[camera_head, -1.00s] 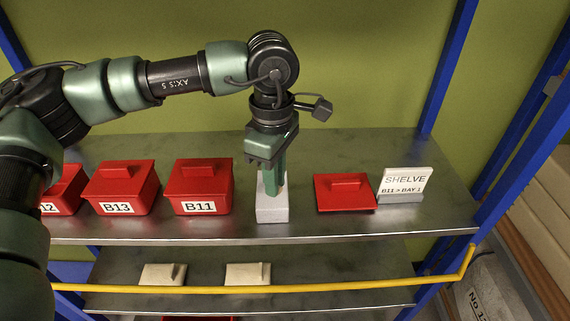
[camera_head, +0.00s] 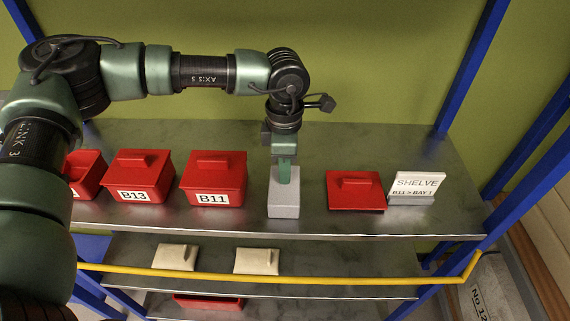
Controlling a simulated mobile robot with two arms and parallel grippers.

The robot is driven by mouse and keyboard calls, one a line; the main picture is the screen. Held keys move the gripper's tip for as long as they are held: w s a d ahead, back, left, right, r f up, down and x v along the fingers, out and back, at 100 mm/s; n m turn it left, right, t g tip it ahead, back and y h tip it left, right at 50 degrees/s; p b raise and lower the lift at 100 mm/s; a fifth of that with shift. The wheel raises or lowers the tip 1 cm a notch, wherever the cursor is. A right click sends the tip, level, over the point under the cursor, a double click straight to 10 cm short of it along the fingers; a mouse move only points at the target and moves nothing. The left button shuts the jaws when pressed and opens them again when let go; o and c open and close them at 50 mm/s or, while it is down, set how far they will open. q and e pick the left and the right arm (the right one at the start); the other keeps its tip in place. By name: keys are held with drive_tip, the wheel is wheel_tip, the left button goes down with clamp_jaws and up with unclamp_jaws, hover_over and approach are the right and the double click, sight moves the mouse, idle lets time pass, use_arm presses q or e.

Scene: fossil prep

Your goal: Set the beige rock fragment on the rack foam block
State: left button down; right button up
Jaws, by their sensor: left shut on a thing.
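The rack foam block (camera_head: 284,208) is a pale grey block standing on the upper metal shelf, between the red box labelled B11 and a red lid. My left gripper (camera_head: 285,178) points down at the top of the foam block and hides part of it. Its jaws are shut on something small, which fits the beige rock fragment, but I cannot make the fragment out. Whether it touches the foam is hidden. My right gripper is not in view.
Red boxes B11 (camera_head: 214,178) and B13 (camera_head: 138,177) stand left of the block. A red lid (camera_head: 355,192) and a SHELVE sign (camera_head: 417,187) are on the right. A yellow bar (camera_head: 330,281) crosses before the lower shelf, which holds pale slabs (camera_head: 256,261). Free shelf lies behind.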

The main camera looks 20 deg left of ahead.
use_arm(q)
drive_tip(key=shift+f, duration=0.15)
drive_tip(key=shift+f+b, duration=0.25)
drive_tip(key=shift+b, duration=0.1)
drive_tip(key=c, duration=1.4)
unclamp_jaws()
drive_tip(key=shift+r, duration=0.1)
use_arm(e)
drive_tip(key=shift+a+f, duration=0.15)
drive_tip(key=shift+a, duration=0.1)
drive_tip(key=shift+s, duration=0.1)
use_arm(q)
drive_tip(key=shift+r, duration=0.1)
